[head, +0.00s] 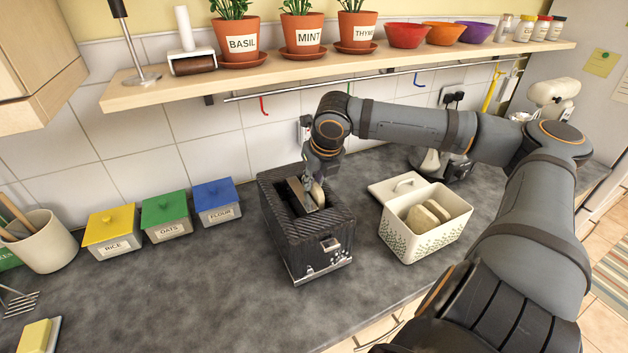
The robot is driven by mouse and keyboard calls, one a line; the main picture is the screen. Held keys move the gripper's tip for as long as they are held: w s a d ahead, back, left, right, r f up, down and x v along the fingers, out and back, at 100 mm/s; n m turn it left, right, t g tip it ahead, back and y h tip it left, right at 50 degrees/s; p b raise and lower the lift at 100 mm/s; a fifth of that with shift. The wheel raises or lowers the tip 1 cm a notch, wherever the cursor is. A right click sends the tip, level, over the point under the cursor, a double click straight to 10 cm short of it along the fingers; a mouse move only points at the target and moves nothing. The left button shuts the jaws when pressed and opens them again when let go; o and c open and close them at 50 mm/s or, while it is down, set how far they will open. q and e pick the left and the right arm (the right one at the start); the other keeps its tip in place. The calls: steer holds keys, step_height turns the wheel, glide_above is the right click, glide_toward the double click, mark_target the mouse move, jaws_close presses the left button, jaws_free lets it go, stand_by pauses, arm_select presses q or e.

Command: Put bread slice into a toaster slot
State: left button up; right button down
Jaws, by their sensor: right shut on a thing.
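A dark, carbon-patterned toaster (318,250) stands on the counter in the middle of the head view, its slots facing up. My right gripper (315,185) is over the toaster and shut on a bread slice (318,195). The slice is upright at the toaster's top; the gripper partly hides it, and I cannot tell how deep it sits in a slot. My left gripper is not in view.
The box's lid (396,188) lies behind it. Yellow (113,235), green (165,216) and blue (216,203) canisters stand left of the toaster. A shelf (290,72) with potted herbs and bowls runs above.

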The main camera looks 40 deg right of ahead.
steer(key=c, duration=1.3)
jaws_free()
steer(key=shift+d+f, duration=0.1)
steer(key=shift+r, duration=0.3)
steer(key=shift+b+v, duration=0.8)
steer(key=shift+b, duration=0.05)
steer(key=p+v, duration=0.1)
steer(key=v, duration=0.9)
steer(key=shift+p, duration=0.35)
steer(key=shift+r, duration=0.1)
